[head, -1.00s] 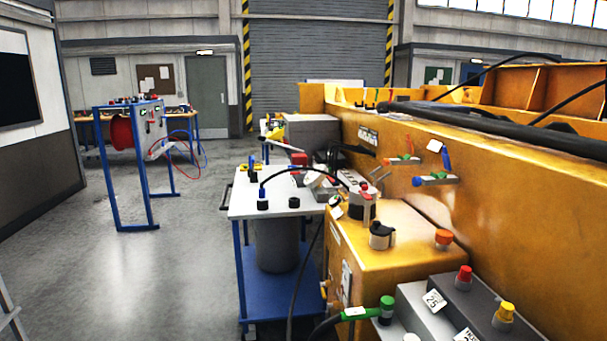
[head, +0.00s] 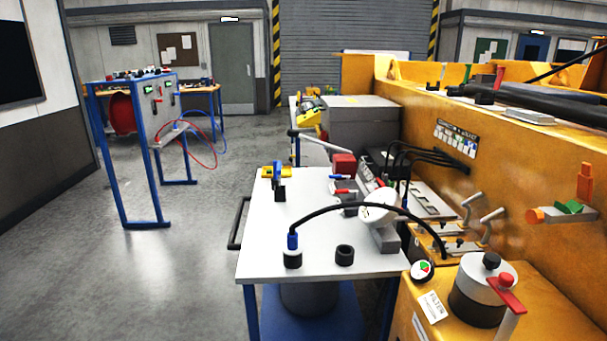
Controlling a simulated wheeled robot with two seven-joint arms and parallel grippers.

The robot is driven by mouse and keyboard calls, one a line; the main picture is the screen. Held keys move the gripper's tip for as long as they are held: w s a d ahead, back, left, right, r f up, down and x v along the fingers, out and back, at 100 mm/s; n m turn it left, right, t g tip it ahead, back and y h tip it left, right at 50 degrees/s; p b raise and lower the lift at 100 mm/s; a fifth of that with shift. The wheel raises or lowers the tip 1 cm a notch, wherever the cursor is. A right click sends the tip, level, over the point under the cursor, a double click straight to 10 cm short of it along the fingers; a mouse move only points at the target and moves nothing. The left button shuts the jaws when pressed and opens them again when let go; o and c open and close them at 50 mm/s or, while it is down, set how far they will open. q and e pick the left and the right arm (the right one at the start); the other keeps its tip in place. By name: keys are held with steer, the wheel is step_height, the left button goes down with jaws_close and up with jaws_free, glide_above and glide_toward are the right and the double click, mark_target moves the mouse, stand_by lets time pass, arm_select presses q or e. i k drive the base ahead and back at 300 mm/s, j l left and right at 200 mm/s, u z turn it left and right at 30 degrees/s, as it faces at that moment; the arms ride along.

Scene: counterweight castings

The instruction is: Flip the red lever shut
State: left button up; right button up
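Several red handles are in the head view, and I cannot tell which one the task means. A flat red lever (head: 506,294) sits at the lower right, slanting beside the silver canister (head: 482,285) on the yellow housing; a pale post shows under it. A small upright red lever (head: 499,77) stands on top of the yellow machine wall. A small red handle (head: 346,191) lies low among the fittings on the white cart top. Neither of my grippers is in view.
The white-topped cart (head: 262,240) stands in front, with a black cable (head: 365,205) arching from it to the yellow housing (head: 410,310). Grey floor (head: 190,270) is clear to the left.

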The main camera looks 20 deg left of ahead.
mark_target(336, 192)
steer(key=i+j+u, duration=0.25)
steer(key=i, duration=0.3)
steer(key=i+j+u, duration=0.2)
steer(key=i, duration=0.35)
steer(key=l+u, duration=0.15)
